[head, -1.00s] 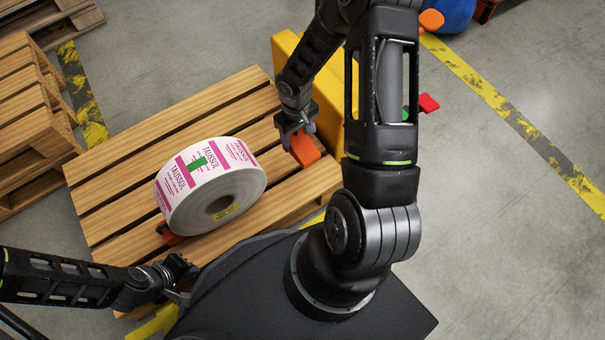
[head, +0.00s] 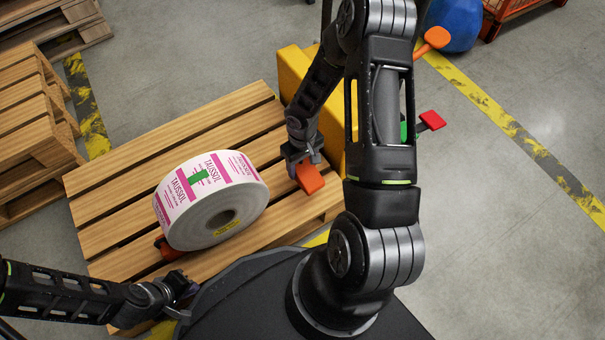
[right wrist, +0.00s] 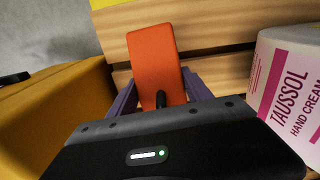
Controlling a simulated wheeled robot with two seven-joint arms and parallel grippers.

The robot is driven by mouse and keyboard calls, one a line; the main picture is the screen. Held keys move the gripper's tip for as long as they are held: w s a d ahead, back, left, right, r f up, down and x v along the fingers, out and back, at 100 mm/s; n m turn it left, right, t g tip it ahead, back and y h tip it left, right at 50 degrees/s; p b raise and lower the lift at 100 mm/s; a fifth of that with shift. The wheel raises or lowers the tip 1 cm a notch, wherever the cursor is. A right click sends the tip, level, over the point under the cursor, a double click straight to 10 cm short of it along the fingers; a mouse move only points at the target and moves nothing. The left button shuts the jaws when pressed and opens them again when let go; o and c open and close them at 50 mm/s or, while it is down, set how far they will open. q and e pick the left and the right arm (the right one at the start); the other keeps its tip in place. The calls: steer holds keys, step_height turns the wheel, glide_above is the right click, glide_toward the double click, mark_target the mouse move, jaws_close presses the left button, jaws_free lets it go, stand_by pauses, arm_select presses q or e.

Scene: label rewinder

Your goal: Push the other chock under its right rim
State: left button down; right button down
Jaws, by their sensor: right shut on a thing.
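A large label roll (head: 210,200), white with pink print, lies on the wooden pallet (head: 120,165); its label side also shows at the right of the right wrist view (right wrist: 292,90). One orange chock (head: 170,249) sits at the roll's lower left rim, mostly hidden by it. My right gripper (head: 301,168) is shut on the other orange chock (head: 310,179), to the right of the roll and apart from it. In the right wrist view this chock (right wrist: 155,65) stands between the two fingers. My left gripper (head: 184,290) is near the pallet's front edge, its jaw state unclear.
A yellow machine (head: 291,68) stands close behind and right of my right gripper. Stacked pallets (head: 30,110) are at the left. A blue object (head: 450,25) is at the back right. Pallet slats between the roll and the held chock are clear.

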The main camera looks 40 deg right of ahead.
mark_target(302, 174)
steer(key=shift+f+b, duration=1.1)
steer(key=shift+f, duration=1.15)
steer(key=shift+f, duration=0.15)
steer(key=shift+f, duration=0.15)
steer(key=shift+c, duration=2.2)
jaws_free()
step_height(302, 174, up, 8)
steer(key=p, duration=0.4)
